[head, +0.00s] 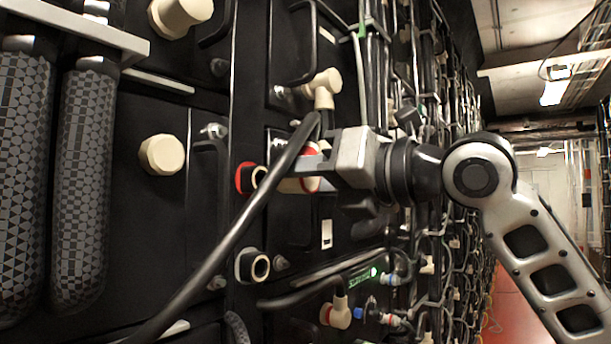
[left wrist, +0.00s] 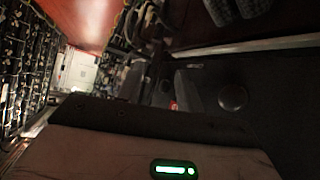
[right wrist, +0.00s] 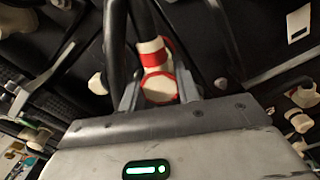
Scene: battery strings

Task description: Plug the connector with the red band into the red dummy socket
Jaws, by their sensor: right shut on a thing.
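The connector with the red band (head: 299,185) is cream-white with a thick black cable. My right gripper (head: 306,170) is shut on it in the head view. The right wrist view shows the connector (right wrist: 158,88) between both fingers, with red bands around it. The red dummy socket (head: 240,178), a red ring with a dark and cream opening, is on the black panel just left of the connector. The black cable crosses in front of the space between them, so I cannot tell the exact gap.
A black-ringed cream socket (head: 247,266) sits below the red one. Several cables and connectors crowd the rack to the right. The aisle floor (head: 508,300) is clear at far right.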

